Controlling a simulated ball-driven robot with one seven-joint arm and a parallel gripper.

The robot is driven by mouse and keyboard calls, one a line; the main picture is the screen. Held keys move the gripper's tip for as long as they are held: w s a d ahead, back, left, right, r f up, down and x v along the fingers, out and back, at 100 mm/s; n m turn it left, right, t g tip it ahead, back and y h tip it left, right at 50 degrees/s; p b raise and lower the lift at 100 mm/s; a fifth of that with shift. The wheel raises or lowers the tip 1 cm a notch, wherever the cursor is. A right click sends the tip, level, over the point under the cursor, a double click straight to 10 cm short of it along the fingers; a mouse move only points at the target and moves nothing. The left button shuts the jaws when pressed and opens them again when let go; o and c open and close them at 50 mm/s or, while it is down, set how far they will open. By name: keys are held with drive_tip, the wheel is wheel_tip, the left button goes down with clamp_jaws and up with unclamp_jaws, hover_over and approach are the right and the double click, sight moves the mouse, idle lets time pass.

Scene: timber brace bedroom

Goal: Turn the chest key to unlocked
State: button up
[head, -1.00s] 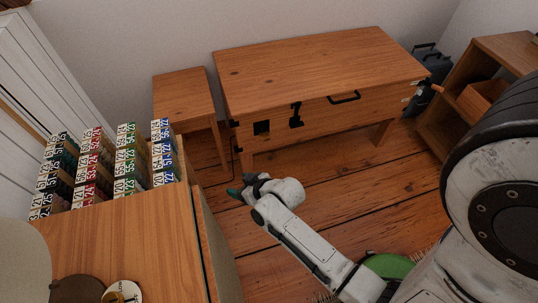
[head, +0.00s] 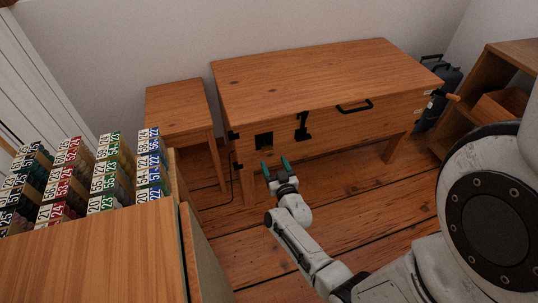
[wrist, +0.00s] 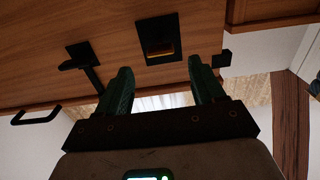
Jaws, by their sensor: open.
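The wooden chest (head: 320,85) stands on legs against the back wall. Its front carries a black square lock plate (head: 264,140), which also shows in the wrist view (wrist: 158,28). A small brass-coloured piece (wrist: 160,54), perhaps the key, sits in a dark recess of that plate; its turn angle is not clear. My gripper (head: 275,165) is open and empty, just below and in front of the lock plate. In the wrist view its two green fingers (wrist: 160,68) point at the chest front, either side of the plate's line, apparently apart from it.
A black latch (head: 302,126) and a black handle (head: 355,106) are on the chest front, right of the plate. A small side table (head: 180,105) stands left. A wooden cabinet (head: 100,255) with numbered blocks fills the near left. Floor before the chest is clear.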

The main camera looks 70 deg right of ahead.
sight(266, 146)
drive_tip(key=b+x, duration=0.1)
drive_tip(key=x, duration=0.5)
drive_tip(key=c, duration=1.1)
drive_tip(key=shift+o, duration=0.2)
drive_tip(key=shift+w, duration=0.1)
drive_tip(key=shift+f+m+b, duration=0.1)
drive_tip(key=shift+m+b, duration=2.7)
drive_tip(key=shift+m, duration=6.1)
